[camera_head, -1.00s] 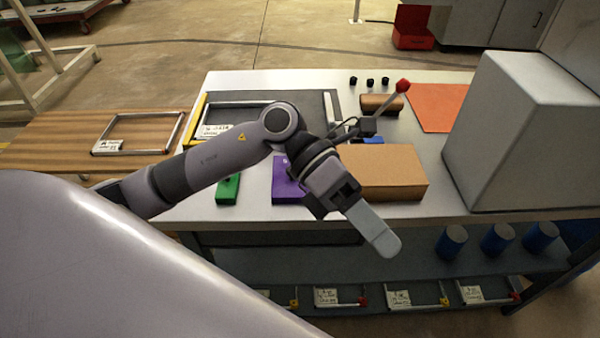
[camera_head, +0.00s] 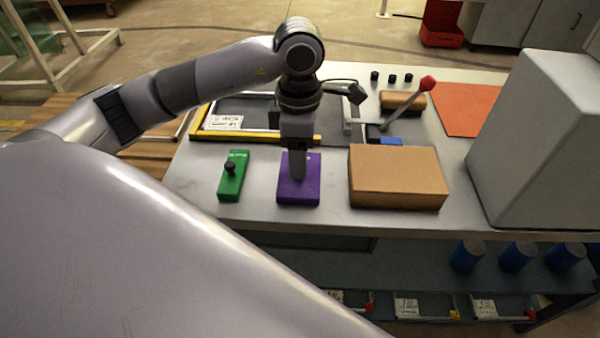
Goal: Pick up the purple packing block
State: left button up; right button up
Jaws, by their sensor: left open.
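The purple packing block (camera_head: 299,193) lies flat on the grey table, between a green block and a cardboard box. My left gripper (camera_head: 297,176) points down over the block, its fingers in front of the block's far half. The fingers are seen nearly edge-on, open, with nothing visibly held. I cannot tell whether the fingertips touch the block. The far middle of the block is hidden behind the gripper. My right gripper is not in view.
The green block (camera_head: 232,176) with a black knob is at the left. The brown box (camera_head: 397,177) stands close on the right. A yellow-edged frame (camera_head: 250,136) and a red-knobbed lever (camera_head: 428,83) lie behind. A large grey box (camera_head: 535,140) fills the right side.

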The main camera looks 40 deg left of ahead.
pick_arm(q)
jog(key=shift+f, duration=1.2)
grip_shut()
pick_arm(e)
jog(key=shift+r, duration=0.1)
pick_arm(q)
jog(key=shift+r, duration=0.2)
